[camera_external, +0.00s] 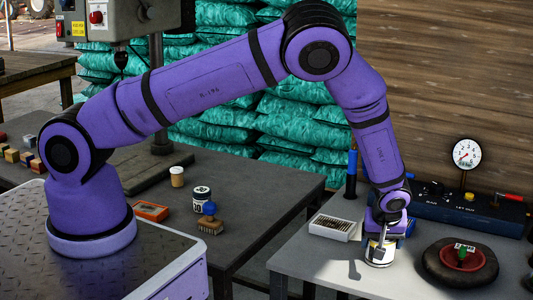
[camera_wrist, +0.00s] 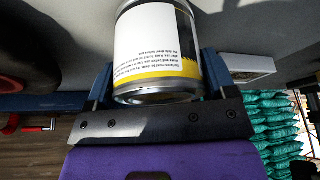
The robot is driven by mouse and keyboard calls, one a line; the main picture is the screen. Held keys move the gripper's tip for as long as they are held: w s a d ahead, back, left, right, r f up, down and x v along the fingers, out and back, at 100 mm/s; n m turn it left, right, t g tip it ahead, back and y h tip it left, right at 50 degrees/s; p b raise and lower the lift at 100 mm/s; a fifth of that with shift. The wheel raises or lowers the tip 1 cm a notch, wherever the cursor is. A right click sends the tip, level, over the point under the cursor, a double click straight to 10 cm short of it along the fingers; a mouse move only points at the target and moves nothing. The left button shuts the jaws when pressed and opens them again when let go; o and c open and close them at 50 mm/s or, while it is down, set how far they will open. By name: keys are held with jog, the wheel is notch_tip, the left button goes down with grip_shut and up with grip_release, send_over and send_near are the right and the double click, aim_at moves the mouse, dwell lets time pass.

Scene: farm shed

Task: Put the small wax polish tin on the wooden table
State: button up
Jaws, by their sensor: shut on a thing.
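A small tin with a white label and a yellow band (camera_external: 379,255) is at the front of the grey right-hand table. It also fills the upper middle of the wrist view (camera_wrist: 155,45). My gripper (camera_external: 383,240) reaches down from above and is shut on the tin, with a blue finger on each side of it in the wrist view (camera_wrist: 157,75). I cannot tell whether the tin touches the tabletop or hangs just above it. A wooden table (camera_external: 38,70) stands at the far left, its top partly cut off by the frame edge.
The grey right-hand table (camera_external: 320,262) also holds a white tray (camera_external: 335,227), a blue cylinder (camera_external: 352,172), a black ring with a red centre (camera_external: 432,262) and a long gauge box (camera_external: 460,210). A dark table (camera_external: 262,180) carries small jars and a brush. Green sacks (camera_external: 215,110) are stacked behind.

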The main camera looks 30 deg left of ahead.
jog(key=o, duration=1)
jog(key=shift+f, duration=0.1)
jog(key=shift+o, duration=0.2)
jog(key=v, duration=1.2)
jog(key=w+a+r+g+h, duration=0.2)
jog(key=a+r, duration=2.4)
jog(key=a, duration=0.1)
jog(key=s+a+r+m+t+h, duration=0.1)
jog(key=s+a+r, duration=0.4)
jog(key=s+a, duration=0.15)
jog(key=s+a+r+m+t, duration=0.1)
jog(key=s+a+r+m, duration=0.1)
jog(key=s+a+r, duration=0.45)
jog(key=s+a+m+t+y, duration=0.1)
jog(key=s+a, duration=0.6)
jog(key=s, duration=0.4)
jog(key=shift+a+f, duration=0.2)
jog(key=shift+a, duration=0.05)
